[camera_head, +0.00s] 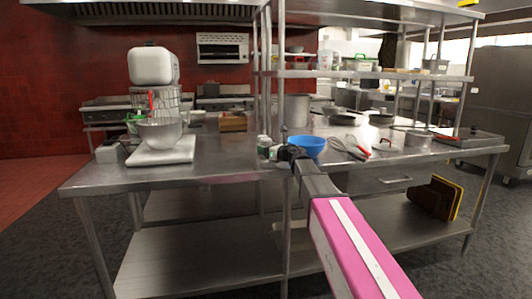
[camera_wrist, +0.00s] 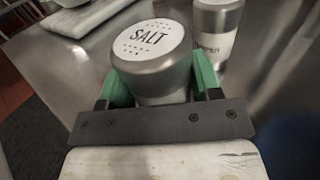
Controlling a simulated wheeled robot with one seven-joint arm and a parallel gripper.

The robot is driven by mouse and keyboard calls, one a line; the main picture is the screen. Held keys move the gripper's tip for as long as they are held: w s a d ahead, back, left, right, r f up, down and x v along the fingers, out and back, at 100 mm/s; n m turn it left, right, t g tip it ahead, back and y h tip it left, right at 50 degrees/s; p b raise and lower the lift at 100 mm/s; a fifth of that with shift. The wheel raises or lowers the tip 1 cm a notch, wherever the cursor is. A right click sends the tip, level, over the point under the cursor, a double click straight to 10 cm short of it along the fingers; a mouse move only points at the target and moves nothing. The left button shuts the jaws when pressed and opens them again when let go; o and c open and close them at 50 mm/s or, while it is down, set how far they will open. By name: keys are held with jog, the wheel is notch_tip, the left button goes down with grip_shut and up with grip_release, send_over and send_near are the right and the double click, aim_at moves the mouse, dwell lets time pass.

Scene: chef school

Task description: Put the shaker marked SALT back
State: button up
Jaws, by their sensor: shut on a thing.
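The shaker marked SALT (camera_wrist: 150,45) is a silver cylinder with a white top, and it fills the middle of the wrist view. My gripper (camera_wrist: 163,85) has its green fingers on both sides of the shaker and is shut on it. In the head view my gripper (camera_head: 272,152) is at the steel table beside a blue bowl (camera_head: 308,146). I cannot tell whether the SALT shaker touches the table.
The steel table (camera_head: 225,150) has a clear stretch left of my gripper. A stand mixer (camera_head: 152,66) with a bowl stands on the left. A whisk (camera_head: 348,147) and a pan (camera_head: 386,150) lie to the right. Shelves (camera_head: 370,74) rise behind.

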jog(key=shift+f, duration=0.65)
jog(key=o, duration=1)
jog(key=shift+f, duration=0.1)
jog(key=shift+o, duration=0.2)
jog(key=v, duration=1.2)
